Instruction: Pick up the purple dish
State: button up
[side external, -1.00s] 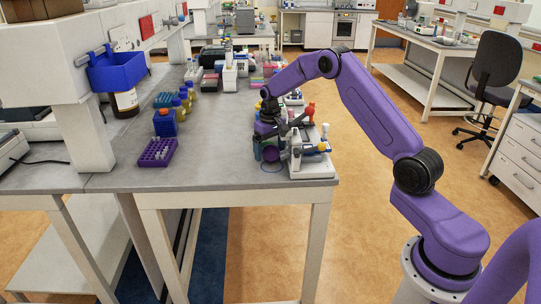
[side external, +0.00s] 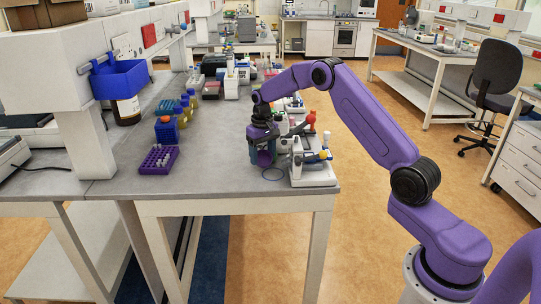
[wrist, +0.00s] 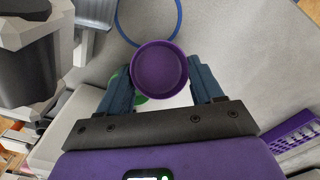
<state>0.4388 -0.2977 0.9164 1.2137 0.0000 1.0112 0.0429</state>
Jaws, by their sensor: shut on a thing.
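The purple dish (wrist: 159,70) is a small round dish, seen from above between the fingers of my gripper (wrist: 160,88) in the wrist view. The two blue fingers are shut on its sides. In the side external view my gripper (side external: 263,155) is low at the bench's right part, with the dish (side external: 264,158) partly hidden between its fingers. I cannot tell whether the dish is touching the bench. A green round thing (wrist: 140,98) shows partly behind the dish in the wrist view.
A white device (side external: 313,168) stands close on the right. A purple tube rack (side external: 159,159) and blue-capped bottles (side external: 184,112) stand to the left, with clear bench between.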

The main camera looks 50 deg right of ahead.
aim_at(259, 161)
notch_tip(259, 161, up, 13)
jog(key=s+a+f+n+g+h, duration=0.1)
jog(key=f+n, duration=0.3)
jog(key=n, duration=0.5)
jog(key=s+f+n+g+h, duration=0.2)
jog(key=s+f+n+h, duration=0.1)
jog(key=n, duration=0.6)
jog(key=shift+s+a+f+n+h, duration=0.3)
jog(key=shift+a+f+n+h, duration=0.1)
jog(key=shift+f+h, duration=0.3)
jog(key=shift+d+f, duration=0.1)
jog(key=shift+f, duration=2.9)
jog(key=shift+c, duration=0.5)
jog(key=shift+f, duration=0.15)
